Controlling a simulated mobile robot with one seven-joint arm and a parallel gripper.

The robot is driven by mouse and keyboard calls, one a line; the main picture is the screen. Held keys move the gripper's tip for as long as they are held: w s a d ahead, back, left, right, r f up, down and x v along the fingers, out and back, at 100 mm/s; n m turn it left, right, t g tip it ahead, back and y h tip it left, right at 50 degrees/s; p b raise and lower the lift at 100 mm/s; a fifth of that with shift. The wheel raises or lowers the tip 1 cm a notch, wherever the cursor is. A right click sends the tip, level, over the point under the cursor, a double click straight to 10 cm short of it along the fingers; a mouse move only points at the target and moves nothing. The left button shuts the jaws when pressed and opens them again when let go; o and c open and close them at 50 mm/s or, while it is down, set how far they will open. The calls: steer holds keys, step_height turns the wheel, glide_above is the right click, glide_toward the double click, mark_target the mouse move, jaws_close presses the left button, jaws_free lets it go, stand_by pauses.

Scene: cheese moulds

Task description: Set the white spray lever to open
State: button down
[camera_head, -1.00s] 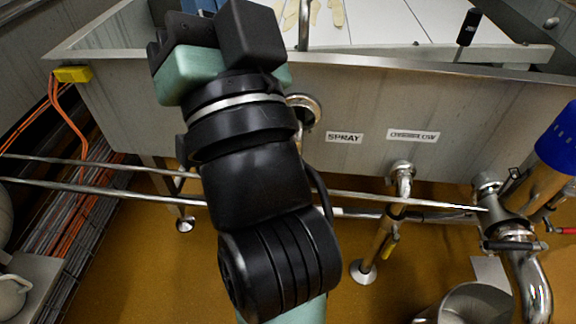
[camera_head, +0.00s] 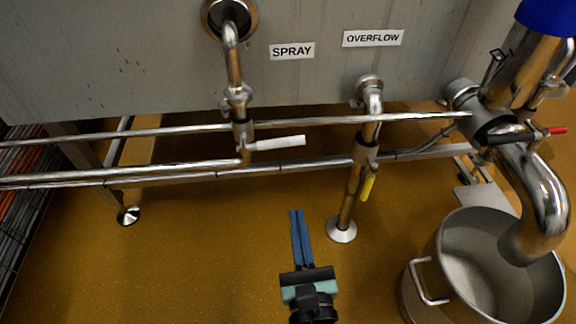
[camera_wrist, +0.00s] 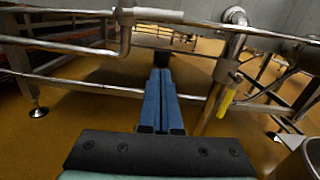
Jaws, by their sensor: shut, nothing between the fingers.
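The white spray lever (camera_head: 280,143) sticks out to the right, nearly level, from the valve on the spray pipe (camera_head: 234,70). This pipe comes down from the vat wall left of the SPRAY label (camera_head: 292,51). In the wrist view the white lever (camera_wrist: 155,15) shows at the top, left of centre. My gripper (camera_head: 300,212), with long blue fingers, is below and slightly right of the lever in the head view, apart from it. Its fingers lie side by side, shut and empty. In the wrist view the fingers (camera_wrist: 161,72) point ahead below the rails.
The overflow pipe (camera_head: 356,185) with a yellow lever (camera_head: 367,187) stands to the right. Horizontal rails (camera_head: 190,131) cross the lever's area. A steel pot (camera_head: 432,270) and a curved pipe with a red lever (camera_head: 550,131) stand at the far right. The brown floor is clear at left.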

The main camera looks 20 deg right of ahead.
steer(key=w+d+r+p, duration=0.2)
steer(key=w+r+p, duration=0.2)
steer(key=w, duration=0.5)
steer(key=shift+w+d+r+p, duration=0.2)
steer(key=shift+w+r+p, duration=0.2)
steer(key=shift+p, duration=0.65)
steer(key=shift+f, duration=0.1)
steer(key=shift+d, duration=0.1)
steer(key=shift+r+n, duration=0.3)
steer(key=shift+n, duration=0.2)
